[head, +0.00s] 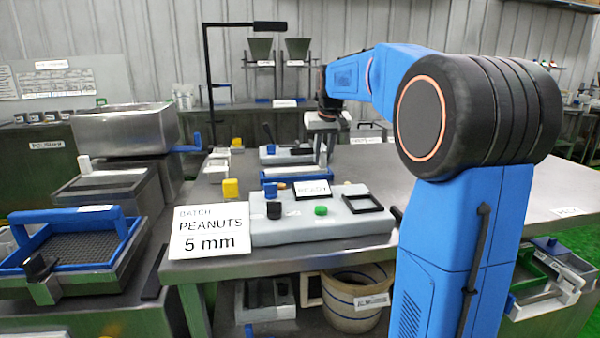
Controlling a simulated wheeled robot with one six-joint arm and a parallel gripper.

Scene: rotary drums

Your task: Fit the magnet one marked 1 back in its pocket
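My gripper (322,158) points down over the steel table, near a low blue-edged tray (283,178). Its fingers are small and partly lost against the things behind, so I cannot tell whether they are open or hold anything. I cannot make out a magnet marked 1 or its pocket; no such number is legible. Another grey unit (268,158) with a blue block and a black lever sits behind the tray.
A grey console (320,230) with a READY sign (313,189), green button (320,210) and empty black frame (362,204) stands in front. A PEANUTS 5 mm sign (210,231) stands at the left corner. The steel table (480,200) is mostly clear at right. A blue-framed sieve (75,247) sits left.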

